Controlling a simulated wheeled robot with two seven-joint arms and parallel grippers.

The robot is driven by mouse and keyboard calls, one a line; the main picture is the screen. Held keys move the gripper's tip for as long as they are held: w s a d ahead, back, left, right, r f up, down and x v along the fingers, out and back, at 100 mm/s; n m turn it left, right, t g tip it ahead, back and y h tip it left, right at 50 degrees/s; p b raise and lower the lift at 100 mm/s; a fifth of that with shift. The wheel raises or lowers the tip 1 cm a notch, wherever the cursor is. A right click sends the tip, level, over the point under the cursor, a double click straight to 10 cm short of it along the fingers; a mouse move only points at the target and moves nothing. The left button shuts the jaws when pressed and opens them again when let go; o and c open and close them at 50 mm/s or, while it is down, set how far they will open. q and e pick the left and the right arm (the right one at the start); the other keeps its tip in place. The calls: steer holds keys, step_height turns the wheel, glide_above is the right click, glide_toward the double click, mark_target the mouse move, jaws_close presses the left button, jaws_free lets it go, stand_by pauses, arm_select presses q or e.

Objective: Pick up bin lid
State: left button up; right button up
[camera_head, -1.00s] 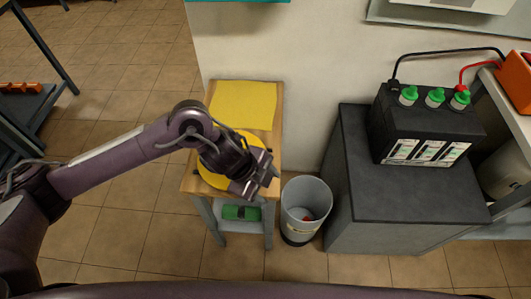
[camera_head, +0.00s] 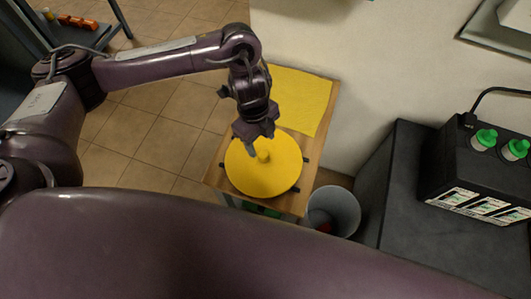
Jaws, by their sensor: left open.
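The bin lid (camera_head: 262,178) is a round yellow disc with a small knob (camera_head: 263,156) on top. It lies flat on a small wooden table (camera_head: 222,165). My left gripper (camera_head: 260,146) points down over the lid's far part, at the knob. Its jaws are open, and I cannot tell whether they touch the knob. The grey bin (camera_head: 335,208) stands open on the floor to the right of the table, with something red inside; its lower part is hidden by my own body. My right gripper is not in view.
A yellow cloth (camera_head: 298,98) lies on the far part of the table, by the wall. A shelf with orange items (camera_head: 78,22) is at the far left. Tiled floor is free left of the table.

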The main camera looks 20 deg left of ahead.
mark_target(264, 153)
arm_select(q)
steer(key=shift+s+d+f, duration=0.1)
steer(key=shift+s+f, duration=0.15)
steer(key=shift+f, duration=0.35)
steer(key=f, duration=0.4)
steer(key=shift+s+d+f, duration=0.15)
steer(key=shift+d+f, duration=0.1)
steer(key=shift+d, duration=0.1)
steer(key=c, duration=1.1)
